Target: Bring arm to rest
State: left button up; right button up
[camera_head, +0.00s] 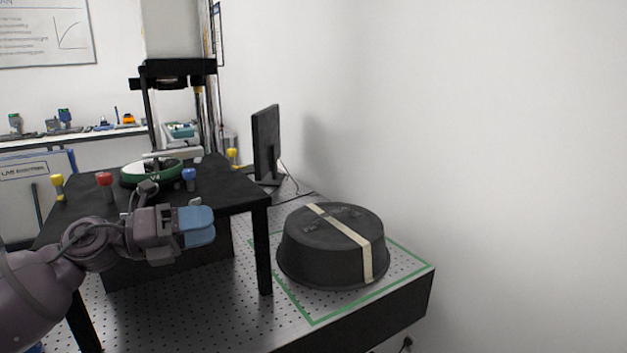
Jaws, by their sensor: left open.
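My left arm comes in from the lower left. Its gripper (197,226) has blue fingers that point right, in front of the near edge of the black raised table (232,194). I see nothing between the fingers, though they nearly overlap from this angle. The gripper appears apart from the round black lidded tub (318,258) to its right. My right gripper is not in view.
The tub has a pale strap and sits inside a green outline on a perforated bench (215,325). A green-rimmed round part (130,178) and coloured knobs are on the black table. A monitor (265,144) stands behind. A white wall closes the right side.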

pick_arm(q)
jog(key=s+a+f+n+t+y, duration=0.35)
jog(key=f+n+y, duration=0.3)
jog(key=n, duration=0.45)
jog(key=s+a+f+n+t+y, duration=0.2)
jog(key=s+a+f+n+y, duration=0.15)
jog(key=f+n+y, duration=0.55)
jog(key=s+a+f+n+t+y, duration=0.3)
jog(key=s+f+n, duration=0.15)
jog(key=n, duration=0.75)
jog(key=s+f+n+g, duration=0.2)
jog(key=s+f+g, duration=0.2)
jog(key=s, duration=0.3)
jog(key=s+d+f+n+g, duration=0.1)
jog(key=s+f+n+g, duration=0.3)
jog(key=s, duration=0.3)
jog(key=s+f+n+g, duration=0.1)
jog(key=s+f+g, duration=0.35)
jog(key=s, duration=0.35)
jog(key=w+f+t+h, duration=0.1)
jog(key=w+f+t, duration=0.6)
jog(key=f, duration=0.3)
jog(key=shift+w+f+m+t, duration=0.35)
jog(key=shift+w+m+t, duration=0.05)
jog(key=shift+t, duration=0.5)
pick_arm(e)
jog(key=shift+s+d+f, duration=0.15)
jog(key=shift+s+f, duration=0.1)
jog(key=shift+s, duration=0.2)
